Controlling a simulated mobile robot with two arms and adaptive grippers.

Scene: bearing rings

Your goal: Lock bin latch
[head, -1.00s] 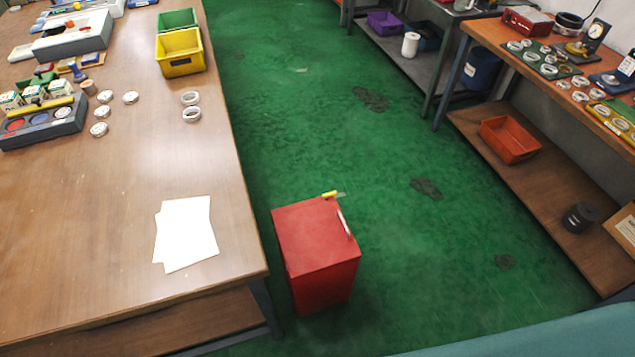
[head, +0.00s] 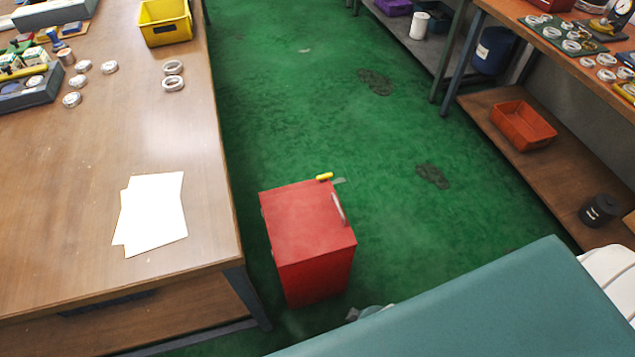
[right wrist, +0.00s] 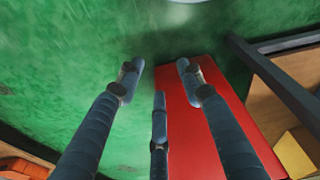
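A red bin (head: 308,226) stands upright on the green floor beside the wooden table. A small yellow latch handle (head: 324,177) with a grey metal strip shows at the top's far edge; its exact setting is too small to tell. A pale curved handle (head: 338,207) lies along the top's right side. In the right wrist view, my right gripper (right wrist: 160,82) has its fingers spread, empty, with the red bin (right wrist: 189,85) beneath and to the right. The latch is not visible there. In the head view, only grey bits, perhaps its fingers, show near the bin's front. My left gripper is out of view.
The wooden table (head: 70,200) on the left stands close to the bin, with white papers (head: 152,213), rings and a yellow tray (head: 164,22). Open green floor lies behind and right of the bin. A shelf with an orange tray (head: 523,125) stands at the right.

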